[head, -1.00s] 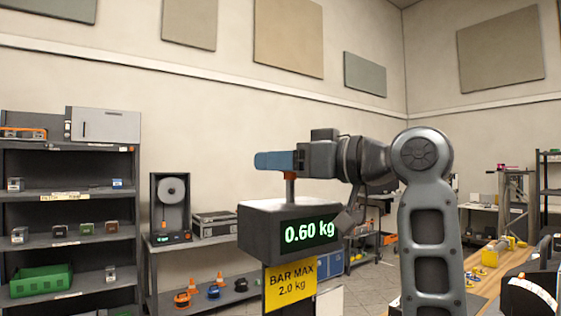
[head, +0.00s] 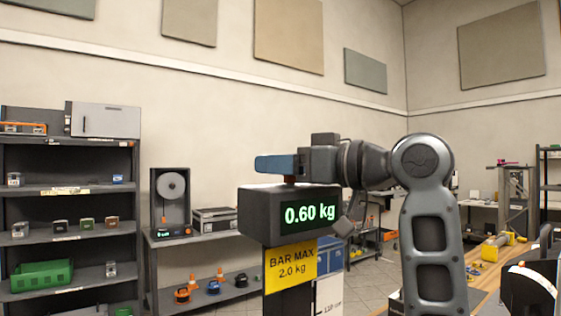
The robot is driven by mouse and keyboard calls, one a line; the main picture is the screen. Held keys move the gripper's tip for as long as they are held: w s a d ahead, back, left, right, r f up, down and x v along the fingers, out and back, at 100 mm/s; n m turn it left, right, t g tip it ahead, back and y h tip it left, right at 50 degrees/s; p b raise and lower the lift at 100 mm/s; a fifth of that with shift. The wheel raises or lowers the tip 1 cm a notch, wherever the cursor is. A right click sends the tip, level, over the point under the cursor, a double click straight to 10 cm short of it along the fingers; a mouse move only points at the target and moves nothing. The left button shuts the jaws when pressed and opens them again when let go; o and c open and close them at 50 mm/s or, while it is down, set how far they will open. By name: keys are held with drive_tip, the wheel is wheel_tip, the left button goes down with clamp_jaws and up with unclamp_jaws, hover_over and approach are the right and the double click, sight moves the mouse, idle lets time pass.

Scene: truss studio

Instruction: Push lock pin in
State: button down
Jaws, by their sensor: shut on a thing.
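A dark box (head: 262,215) shows "0.60 kg" in green digits on its front, in the middle of the head view. My gripper (head: 275,164), with blue fingers pointing left, is just above the top of this box. I cannot see inside the box.
A yellow "BAR MAX 2.0 kg" sign (head: 290,267) hangs below the box. A dark shelf (head: 70,190) with small devices and a green bin stands at left. A low bench (head: 200,238) is behind. A wooden table (head: 487,275) is at right.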

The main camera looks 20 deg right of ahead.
drive_tip(key=shift+f, duration=0.3)
drive_tip(key=c, duration=1)
unclamp_jaws()
drive_tip(key=o, duration=0.4)
drive_tip(key=shift+r, duration=0.1)
drive_tip(key=shift+b+v, duration=0.9)
drive_tip(key=shift+v, duration=3)
drive_tip(key=shift+s+a, duration=0.1)
